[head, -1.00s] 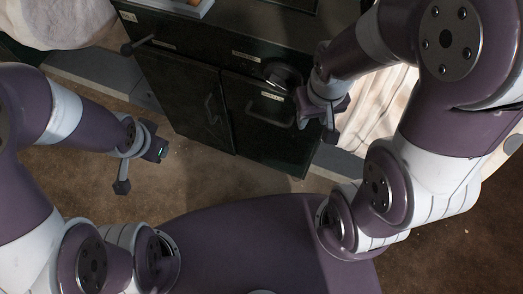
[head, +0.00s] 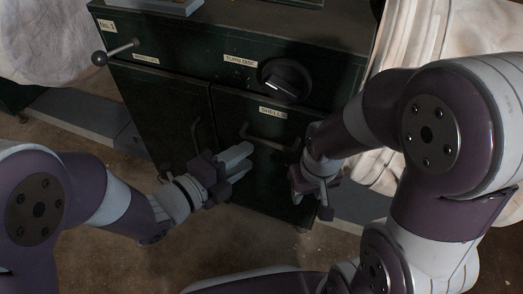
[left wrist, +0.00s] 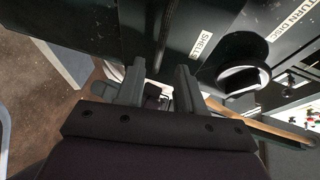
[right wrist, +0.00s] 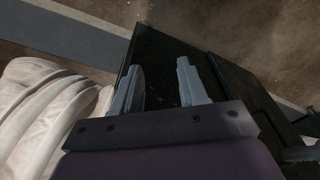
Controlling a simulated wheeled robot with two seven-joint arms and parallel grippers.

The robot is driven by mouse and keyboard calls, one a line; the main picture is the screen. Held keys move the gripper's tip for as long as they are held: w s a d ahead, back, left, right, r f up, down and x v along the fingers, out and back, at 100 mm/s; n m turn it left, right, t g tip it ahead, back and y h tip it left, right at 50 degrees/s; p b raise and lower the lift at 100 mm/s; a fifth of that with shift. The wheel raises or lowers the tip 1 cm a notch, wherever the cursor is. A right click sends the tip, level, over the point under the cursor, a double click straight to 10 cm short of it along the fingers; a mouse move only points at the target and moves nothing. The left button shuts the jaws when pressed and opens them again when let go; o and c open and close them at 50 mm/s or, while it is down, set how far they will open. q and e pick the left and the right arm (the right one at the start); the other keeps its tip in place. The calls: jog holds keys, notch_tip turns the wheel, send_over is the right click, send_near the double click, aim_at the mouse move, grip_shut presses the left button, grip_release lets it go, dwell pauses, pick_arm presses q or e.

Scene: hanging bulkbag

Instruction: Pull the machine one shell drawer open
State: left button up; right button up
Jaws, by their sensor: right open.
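The shells drawer (head: 258,165) is the dark green front marked SHELLS at the cabinet's lower right, and it looks shut. Its bar handle (head: 268,139) runs under the label. My left gripper (head: 245,160) is in front of the drawer, just below and left of the handle, fingers pointing right. In the left wrist view its fingers (left wrist: 157,80) stand apart, with no handle clearly between them. My right gripper (head: 311,196) is open and empty beside the drawer's right edge; in the right wrist view its fingers (right wrist: 160,85) are over the dark cabinet.
A round knob (head: 287,80) marked TURN DISC sits above the drawer. A ball-ended lever (head: 115,52) sticks out at the left. A cupboard door (head: 165,115) is left of the drawer. Pale bulk bags (head: 40,40) hang at both sides.

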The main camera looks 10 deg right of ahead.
aim_at(265, 144)
pick_arm(q)
jog(key=b+x, duration=0.2)
jog(key=x, duration=0.4)
jog(key=shift+w+d, duration=0.1)
jog(key=shift+d, duration=0.05)
jog(key=shift+f, duration=0.1)
grip_shut()
